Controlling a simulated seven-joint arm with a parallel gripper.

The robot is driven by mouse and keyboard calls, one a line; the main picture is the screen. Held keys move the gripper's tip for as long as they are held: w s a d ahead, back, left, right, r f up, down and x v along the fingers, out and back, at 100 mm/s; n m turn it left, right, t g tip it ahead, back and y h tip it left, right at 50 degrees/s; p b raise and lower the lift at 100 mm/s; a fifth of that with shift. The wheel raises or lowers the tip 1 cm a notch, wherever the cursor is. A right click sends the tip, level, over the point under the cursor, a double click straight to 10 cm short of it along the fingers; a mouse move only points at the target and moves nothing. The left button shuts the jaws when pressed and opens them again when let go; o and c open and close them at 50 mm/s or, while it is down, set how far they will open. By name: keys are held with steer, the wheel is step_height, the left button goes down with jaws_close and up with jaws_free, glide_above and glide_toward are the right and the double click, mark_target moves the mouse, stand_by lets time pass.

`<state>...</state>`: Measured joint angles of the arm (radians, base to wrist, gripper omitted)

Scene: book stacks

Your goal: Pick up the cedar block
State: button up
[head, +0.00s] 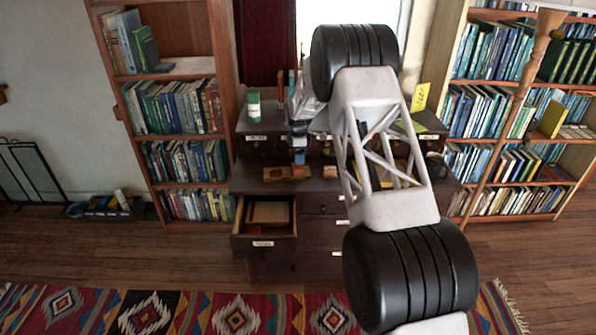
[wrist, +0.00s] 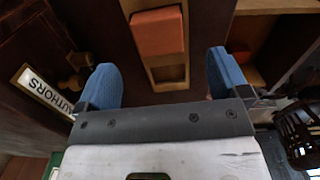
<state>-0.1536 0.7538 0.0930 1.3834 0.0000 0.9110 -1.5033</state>
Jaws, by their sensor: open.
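In the wrist view, a reddish-orange block (wrist: 158,32), which I take to be the cedar block, lies on one end of a pale wooden holder (wrist: 172,74). My gripper (wrist: 165,86) is open, its two blue fingers spread wide to either side of the holder. The block is beyond the fingertips, between their lines and untouched. In the head view my gripper (head: 299,157) is above the desk top, close over a wooden piece (head: 287,174). My arm hides part of the desk there.
The dark desk (head: 322,187) has an open drawer (head: 264,242) at its left front. A small brown block (head: 330,172) stands right of the gripper. A green-and-white can (head: 254,105) stands on the upper ledge. A white AUTHORS label (wrist: 44,90) shows at left in the wrist view.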

mark_target(298, 170)
steer(key=shift+f, duration=0.85)
steer(key=shift+a+f, duration=0.1)
steer(key=shift+f, duration=2.5)
steer(key=shift+c, duration=0.2)
steer(key=c, duration=1)
